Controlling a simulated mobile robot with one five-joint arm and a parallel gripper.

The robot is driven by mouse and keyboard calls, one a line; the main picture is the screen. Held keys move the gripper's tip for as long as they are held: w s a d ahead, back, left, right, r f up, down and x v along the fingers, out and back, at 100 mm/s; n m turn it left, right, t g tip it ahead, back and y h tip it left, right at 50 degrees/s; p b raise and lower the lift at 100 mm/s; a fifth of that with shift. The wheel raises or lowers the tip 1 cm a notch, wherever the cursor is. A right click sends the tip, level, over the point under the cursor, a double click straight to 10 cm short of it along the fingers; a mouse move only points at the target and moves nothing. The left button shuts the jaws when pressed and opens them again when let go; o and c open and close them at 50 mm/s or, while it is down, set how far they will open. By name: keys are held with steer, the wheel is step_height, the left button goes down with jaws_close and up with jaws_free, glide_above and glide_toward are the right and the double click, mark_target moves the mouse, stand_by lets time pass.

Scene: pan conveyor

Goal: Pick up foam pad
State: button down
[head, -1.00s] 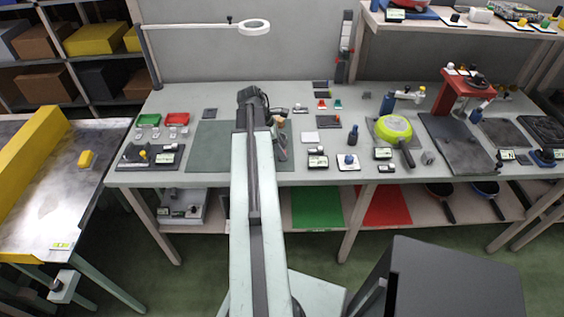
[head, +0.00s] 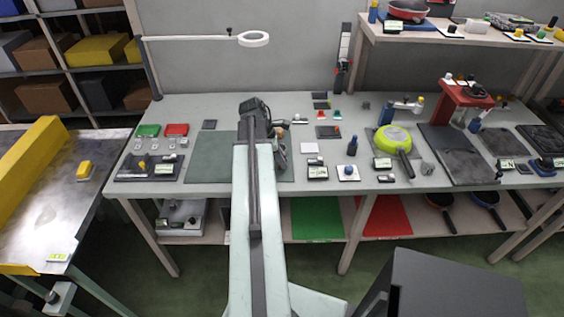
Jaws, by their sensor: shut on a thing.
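My arm reaches out over the workbench, and my gripper (head: 281,146) is at its far end, above the right part of a dark green mat (head: 212,158). My arm hides most of the gripper and its fingertips. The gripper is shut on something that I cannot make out. A small brownish shape (head: 279,132) shows beside the gripper. I cannot tell for sure which thing is the foam pad. A flat white square (head: 310,148) lies on the bench just right of the gripper, apart from it.
Green (head: 149,130) and red (head: 176,129) trays stand left of the mat. A yellow-green pan (head: 393,137) and a red stand (head: 464,97) are to the right. A metal table (head: 50,215) with a yellow rail stands at left.

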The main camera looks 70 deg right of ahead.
step_height(320, 180, up, 9)
steer(key=p, duration=0.8)
steer(key=shift+f, duration=0.1)
steer(key=c, duration=2)
jaws_free()
jaws_close()
